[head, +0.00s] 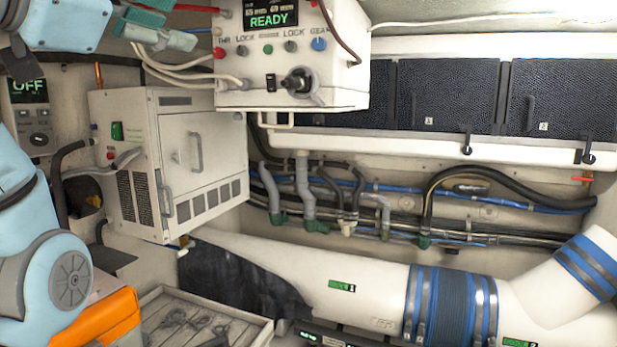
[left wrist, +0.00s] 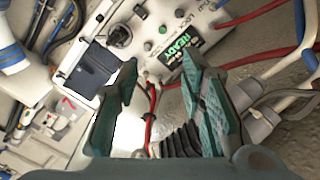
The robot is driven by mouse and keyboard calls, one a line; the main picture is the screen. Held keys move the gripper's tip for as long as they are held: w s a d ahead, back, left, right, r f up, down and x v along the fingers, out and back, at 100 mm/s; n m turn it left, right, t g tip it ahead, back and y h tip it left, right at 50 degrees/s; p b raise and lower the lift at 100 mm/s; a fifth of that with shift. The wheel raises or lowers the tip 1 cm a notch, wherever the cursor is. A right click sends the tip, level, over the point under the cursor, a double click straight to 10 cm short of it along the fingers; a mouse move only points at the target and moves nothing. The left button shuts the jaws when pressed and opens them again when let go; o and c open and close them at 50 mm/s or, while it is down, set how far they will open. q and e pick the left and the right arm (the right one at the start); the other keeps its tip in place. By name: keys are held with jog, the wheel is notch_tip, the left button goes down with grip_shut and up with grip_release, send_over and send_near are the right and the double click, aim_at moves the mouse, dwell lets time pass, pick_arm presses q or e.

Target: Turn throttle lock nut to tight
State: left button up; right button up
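A white control box (head: 290,50) with a lit READY display (head: 270,14) hangs at the top middle of the head view. Its face has a row of small knobs, THR LOCK and GEAR lettering and a blue knob (head: 319,44). A larger black knob (head: 297,83) sticks out below them; I cannot tell for sure which part is the throttle lock nut. The black knob also shows in the left wrist view (left wrist: 120,36). My left gripper (head: 168,24) is open and empty, left of the box and apart from the knob. My right gripper is not in view.
A white cabinet (head: 170,160) stands below left of the box. Pale cables (head: 190,74) and a red cable (left wrist: 152,105) run near the box and left gripper. Hoses line the back wall; a wide white duct (head: 380,285) and a tray (head: 205,315) lie below.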

pick_arm(q)
jog(key=w+a+f+n+g+y, duration=0.1)
jog(key=w+f+n, duration=0.1)
jog(key=w+f, duration=0.65)
jog(key=w+a+f+n+g+y, duration=0.1)
jog(key=w+f+n+g, duration=0.15)
jog(key=f, duration=1.15)
notch_tip(320, 180, down, 25)
jog(key=a+n+g+y, duration=0.2)
jog(key=n, duration=0.1)
jog(key=s+a+f+n+g+y, duration=0.1)
jog(key=s+f+g, duration=0.1)
jog(key=s+f, duration=0.65)
jog(key=s+a+f+n+g+y, duration=0.1)
jog(key=s+f+n+g, duration=0.1)
jog(key=s+f, duration=0.65)
jog(key=s+a+f+n+g+y, duration=0.1)
jog(key=s+f+g, duration=0.1)
jog(key=s+f, duration=0.55)
jog(key=s+a+f+n+g, duration=0.1)
jog(key=s+f, duration=0.4)
jog(key=s, duration=0.5)
notch_tip(320, 180, down, 20)
jog(key=s+a+g, duration=0.2)
jog(key=s+f+b, duration=0.1)
jog(key=s+f, duration=1.2)
jog(key=s, duration=0.1)
jog(key=shift+a+f+g, duration=0.2)
jog(key=shift+a+g, duration=0.15)
jog(key=shift+g, duration=0.1)
